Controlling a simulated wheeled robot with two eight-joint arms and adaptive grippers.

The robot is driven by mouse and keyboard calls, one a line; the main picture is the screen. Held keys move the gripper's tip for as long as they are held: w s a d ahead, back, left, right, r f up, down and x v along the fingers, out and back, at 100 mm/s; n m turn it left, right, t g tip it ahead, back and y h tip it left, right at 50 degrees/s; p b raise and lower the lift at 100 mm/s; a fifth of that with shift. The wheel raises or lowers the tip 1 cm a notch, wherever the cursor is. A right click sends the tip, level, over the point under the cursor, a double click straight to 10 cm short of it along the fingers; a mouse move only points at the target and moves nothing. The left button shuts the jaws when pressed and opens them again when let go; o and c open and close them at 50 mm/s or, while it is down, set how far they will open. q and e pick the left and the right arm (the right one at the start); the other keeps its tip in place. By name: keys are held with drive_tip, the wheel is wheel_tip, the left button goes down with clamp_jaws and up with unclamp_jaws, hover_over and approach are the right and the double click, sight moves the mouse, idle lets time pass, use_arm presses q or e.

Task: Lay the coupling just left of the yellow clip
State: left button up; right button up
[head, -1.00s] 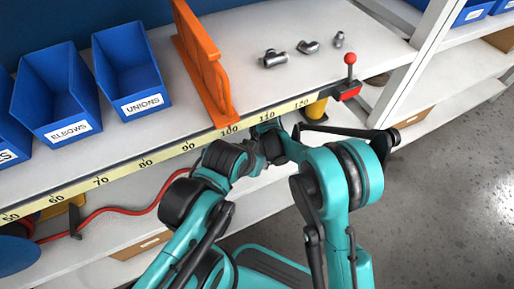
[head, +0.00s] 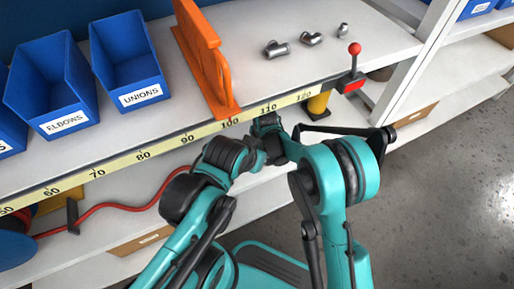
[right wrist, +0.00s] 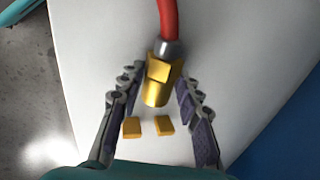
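In the right wrist view a brass coupling (right wrist: 158,78) on the end of a red hose (right wrist: 168,20) lies between the two fingers of my right gripper (right wrist: 160,82). Narrow gaps seem to show beside it, so the fingers look open around it. Two small yellow blocks (right wrist: 148,126) show on the white surface below the coupling in that view; they may be parts of the yellow clip. In the head view the red hose (head: 120,206) runs along the lower shelf, and the coupling is hidden behind my arms. My left gripper cannot be made out.
An orange bracket (head: 208,65), metal fittings (head: 277,49), blue bins (head: 128,70) and a red-knobbed lever (head: 354,62) are on the upper shelf. A numbered yellow scale (head: 145,155) lines its front edge. A yellow post (head: 317,105) stands below the lever.

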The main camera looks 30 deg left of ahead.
drive_tip(key=o, duration=0.4)
drive_tip(key=shift+s+a, duration=0.2)
drive_tip(key=shift+a, duration=0.05)
drive_tip(key=shift+o, duration=0.2)
drive_tip(key=v, duration=0.8)
drive_tip(key=shift+w+d+r, duration=0.1)
drive_tip(key=shift+w, duration=0.05)
